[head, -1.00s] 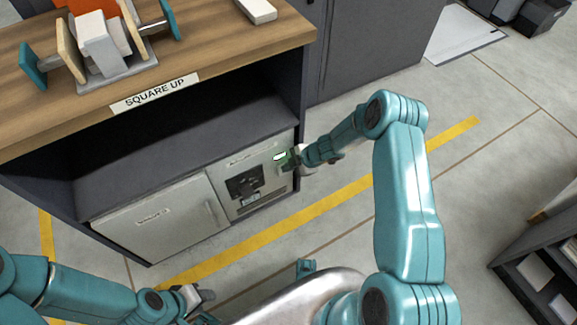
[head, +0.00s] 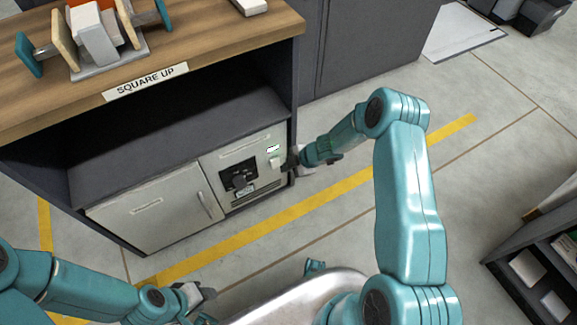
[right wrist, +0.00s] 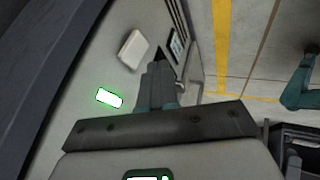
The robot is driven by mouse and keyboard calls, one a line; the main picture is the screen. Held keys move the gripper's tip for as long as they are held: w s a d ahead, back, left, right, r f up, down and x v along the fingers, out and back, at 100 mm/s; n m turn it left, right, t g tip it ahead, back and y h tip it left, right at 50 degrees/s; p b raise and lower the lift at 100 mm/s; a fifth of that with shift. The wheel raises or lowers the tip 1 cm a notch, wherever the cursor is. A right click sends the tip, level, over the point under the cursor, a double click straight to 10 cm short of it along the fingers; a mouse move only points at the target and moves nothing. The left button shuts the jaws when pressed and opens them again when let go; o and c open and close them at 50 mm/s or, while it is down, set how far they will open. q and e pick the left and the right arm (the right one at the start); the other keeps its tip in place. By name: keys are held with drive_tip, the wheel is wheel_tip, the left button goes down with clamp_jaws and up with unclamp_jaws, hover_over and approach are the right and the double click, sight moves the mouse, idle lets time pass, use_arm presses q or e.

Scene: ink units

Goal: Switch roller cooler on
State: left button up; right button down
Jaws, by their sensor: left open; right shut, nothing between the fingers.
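The roller cooler appears to be the pale grey unit (head: 262,186) in the lower right of the bench; its label is too small to read. It carries a lit, green-edged display (head: 273,149) and a white switch-like block (head: 275,162). In the right wrist view the display (right wrist: 110,98) glows, and the white block (right wrist: 133,48) sits beyond the fingers. My right gripper (head: 291,160) is shut and empty, just right of the block and seemingly apart from it. Its fingers show in the right wrist view (right wrist: 158,85). My left gripper (head: 207,296) is open and empty, low in front.
A closed pale door (head: 150,218) with a handle is left of the unit. The wooden bench top (head: 215,40) above holds a rack and a "SQUARE UP" label (head: 145,82). A dark cabinet (head: 365,45) stands behind. A shelf (head: 540,275) is at right. Floor between is clear.

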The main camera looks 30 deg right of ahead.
drive_tip(key=s+d+r+p, duration=0.2)
drive_tip(key=d+r+p, duration=0.2)
drive_tip(key=r, duration=0.5)
drive_tip(key=shift+r, duration=0.1)
